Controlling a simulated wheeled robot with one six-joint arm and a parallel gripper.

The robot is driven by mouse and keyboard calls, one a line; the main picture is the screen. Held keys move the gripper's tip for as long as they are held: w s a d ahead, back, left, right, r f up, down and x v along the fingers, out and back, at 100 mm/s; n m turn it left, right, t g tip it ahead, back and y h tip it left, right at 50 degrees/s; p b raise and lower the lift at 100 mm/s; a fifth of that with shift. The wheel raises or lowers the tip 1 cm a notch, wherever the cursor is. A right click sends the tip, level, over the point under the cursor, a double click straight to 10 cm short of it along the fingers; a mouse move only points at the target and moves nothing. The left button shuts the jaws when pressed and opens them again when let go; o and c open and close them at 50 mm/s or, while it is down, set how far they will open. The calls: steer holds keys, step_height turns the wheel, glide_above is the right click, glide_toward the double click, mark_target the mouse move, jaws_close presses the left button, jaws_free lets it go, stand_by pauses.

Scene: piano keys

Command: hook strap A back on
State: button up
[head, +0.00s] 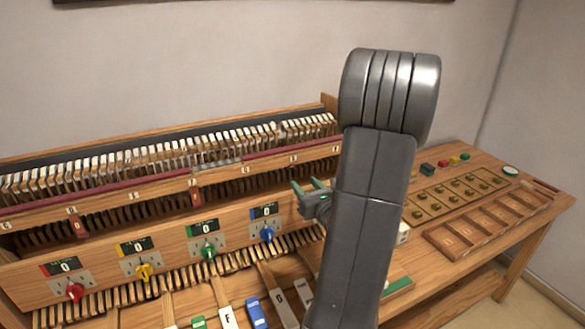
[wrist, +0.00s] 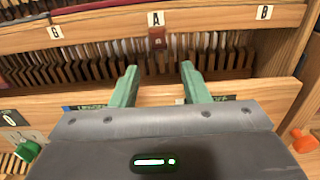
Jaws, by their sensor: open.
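In the wrist view, strap A (wrist: 157,39) is a short dark red tab just under the "A" label (wrist: 155,19) on the wooden rail. It hangs in front of the row of dark wooden parts. Its hook point is too small to make out. My gripper (wrist: 158,72) is open and empty, its two green fingers pointing at the rail. The strap lies ahead of the gap between the fingertips, apart from them. In the head view, my gripper (head: 308,187) is in front of the rail at the right, partly behind my arm. I cannot pick out strap A there.
The rail (head: 160,191) carries other labels and red tabs. Below it is a panel with red (head: 75,291), yellow (head: 144,271), green (head: 208,252) and blue (head: 267,234) knobs. An orange knob (wrist: 304,141) shows in the wrist view. A compartment tray (head: 490,222) lies on the right.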

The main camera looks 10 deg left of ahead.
mark_target(291, 166)
steer(key=p+x, duration=0.2)
steer(key=x, duration=0.7)
steer(key=shift+a, duration=0.15)
steer(key=shift+w, duration=0.1)
jaws_close()
steer(key=shift+r, duration=0.1)
steer(key=shift+p, duration=0.45)
steer(key=shift+s+d+g+h+p, duration=0.2)
steer(key=shift+s+g+h+p, duration=0.15)
steer(key=shift+g+h, duration=0.65)
steer(key=shift+s+d+g+h+p, duration=0.35)
steer(key=shift+g+h, duration=0.25)
steer(key=shift+g, duration=0.8)
steer(key=shift+s+d+g+h+p, duration=0.1)
steer(key=shift+s+g+h+p, duration=0.25)
steer(key=shift+g+h, duration=0.65)
steer(key=shift+s+d+g, duration=0.15)
steer(key=shift+d+g, duration=0.05)
steer(key=shift+g, duration=0.6)
